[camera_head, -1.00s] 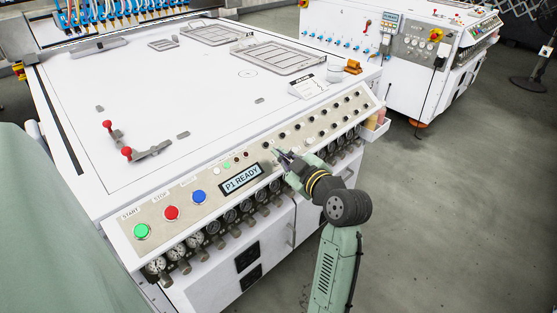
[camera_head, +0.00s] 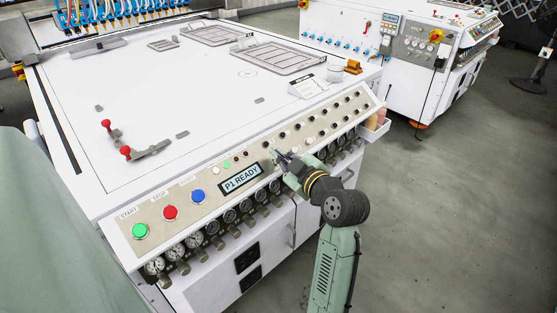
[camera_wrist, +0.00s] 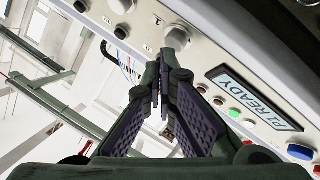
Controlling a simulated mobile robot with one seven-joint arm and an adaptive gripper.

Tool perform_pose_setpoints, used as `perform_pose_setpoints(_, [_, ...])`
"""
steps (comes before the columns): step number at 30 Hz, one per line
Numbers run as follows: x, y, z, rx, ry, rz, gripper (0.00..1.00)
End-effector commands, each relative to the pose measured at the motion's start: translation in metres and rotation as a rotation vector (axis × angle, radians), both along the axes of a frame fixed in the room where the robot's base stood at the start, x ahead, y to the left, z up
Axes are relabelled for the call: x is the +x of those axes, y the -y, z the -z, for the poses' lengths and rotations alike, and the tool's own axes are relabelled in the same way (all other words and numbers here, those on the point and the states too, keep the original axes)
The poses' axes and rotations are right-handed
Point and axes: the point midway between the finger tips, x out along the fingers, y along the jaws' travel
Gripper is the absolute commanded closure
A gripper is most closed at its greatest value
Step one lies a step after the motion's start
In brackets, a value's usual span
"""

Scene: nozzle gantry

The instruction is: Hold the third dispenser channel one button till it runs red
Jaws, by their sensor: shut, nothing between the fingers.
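My gripper (camera_head: 277,156) is shut and empty, with its tips over the control panel (camera_head: 205,172) just right of the display. In the wrist view the fingertips (camera_wrist: 163,78) are close below a pale round button (camera_wrist: 177,38); I cannot tell whether they touch it. Another pale button (camera_wrist: 121,5) lies further along the same row. The display (camera_head: 241,178) reads "P1 READY" and also shows in the wrist view (camera_wrist: 255,98). I cannot tell which channel each button belongs to. The fingers and wrist hide part of the panel in the head view.
Green (camera_head: 140,230), red (camera_head: 170,212) and blue (camera_head: 198,196) buttons sit left of the display. Pressure gauges (camera_head: 213,227) line the front below the panel. Red-knobbed clamps (camera_head: 126,152) stand on the white tabletop (camera_head: 190,95).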

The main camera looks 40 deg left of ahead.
Motion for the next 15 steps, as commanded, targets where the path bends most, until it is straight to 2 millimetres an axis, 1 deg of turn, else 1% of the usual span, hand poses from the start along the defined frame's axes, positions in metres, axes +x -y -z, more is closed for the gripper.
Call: perform_pose_setpoints(15, [0.0003, -0.0037, 0.0061, -0.001, 0.0, 0.0, 1.0])
